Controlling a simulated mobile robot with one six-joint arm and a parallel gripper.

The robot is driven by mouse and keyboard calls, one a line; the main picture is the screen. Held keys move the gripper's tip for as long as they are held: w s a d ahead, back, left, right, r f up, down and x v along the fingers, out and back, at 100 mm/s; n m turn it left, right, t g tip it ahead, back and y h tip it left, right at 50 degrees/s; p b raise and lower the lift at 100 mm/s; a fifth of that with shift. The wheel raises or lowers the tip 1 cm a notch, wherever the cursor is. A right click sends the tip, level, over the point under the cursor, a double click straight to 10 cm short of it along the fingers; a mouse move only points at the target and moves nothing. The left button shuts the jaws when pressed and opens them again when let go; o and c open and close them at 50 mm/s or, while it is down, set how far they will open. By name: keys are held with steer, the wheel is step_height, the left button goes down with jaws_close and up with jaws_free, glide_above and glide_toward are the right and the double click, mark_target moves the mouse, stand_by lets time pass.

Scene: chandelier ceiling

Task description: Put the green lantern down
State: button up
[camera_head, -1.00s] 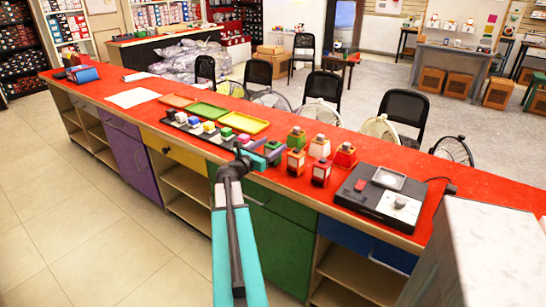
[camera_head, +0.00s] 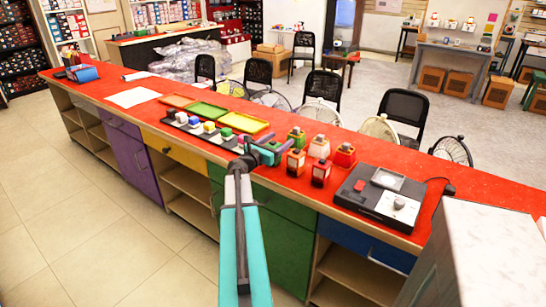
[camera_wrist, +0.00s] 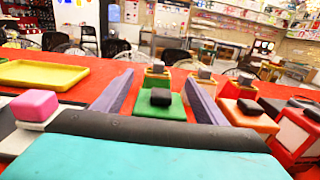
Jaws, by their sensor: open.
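The green lantern (camera_wrist: 172,106) stands upright on the red counter, with a dark knob on top. In the wrist view it sits between the two purple fingers of my gripper (camera_wrist: 158,98), which are spread apart. A small gap shows on the finger sides, and the lantern's lower front is hidden by the gripper body. In the head view my gripper (camera_head: 283,146) reaches over the counter (camera_head: 232,103) from the front, and the green lantern (camera_head: 297,137) shows at its fingertips.
An orange lantern (camera_head: 296,161) and a red lantern (camera_head: 321,173) stand close on the right, with others behind. A yellow tray (camera_head: 243,122) and a dark tray of coloured blocks (camera_head: 187,128) lie to the left. A black device (camera_head: 381,193) sits further right.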

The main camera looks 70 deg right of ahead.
stand_by(0.4)
jaws_close()
